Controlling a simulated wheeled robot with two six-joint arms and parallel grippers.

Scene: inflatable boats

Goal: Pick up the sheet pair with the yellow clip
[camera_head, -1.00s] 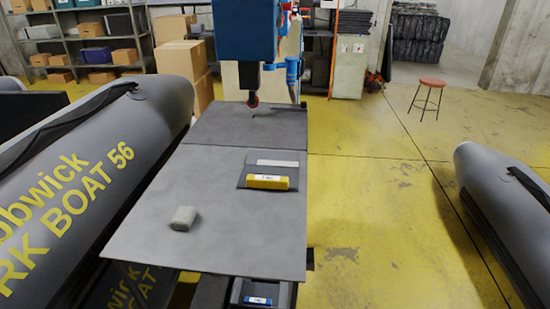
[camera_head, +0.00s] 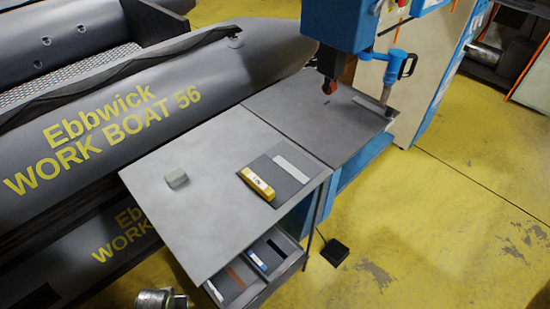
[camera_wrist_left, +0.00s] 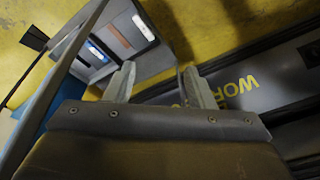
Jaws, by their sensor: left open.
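The sheet pair (camera_head: 283,171), dark grey with a white strip across it, lies flat on the grey table (camera_head: 205,225). Its yellow clip (camera_head: 258,184) with a white label sits along its near-left edge. My left gripper (camera_wrist_left: 160,84) is open, with nothing between its fingers in the left wrist view. That view shows the open tray below the table beyond the fingers, but not the yellow clip. My right gripper is in neither view.
The tray (camera_head: 285,277) under the table edge holds sheets with a blue clip (camera_head: 257,262) and a white clip (camera_head: 214,291). A blue machine (camera_head: 341,25) overhangs the table's far end. A grey boat (camera_head: 225,75) lies close on the left.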

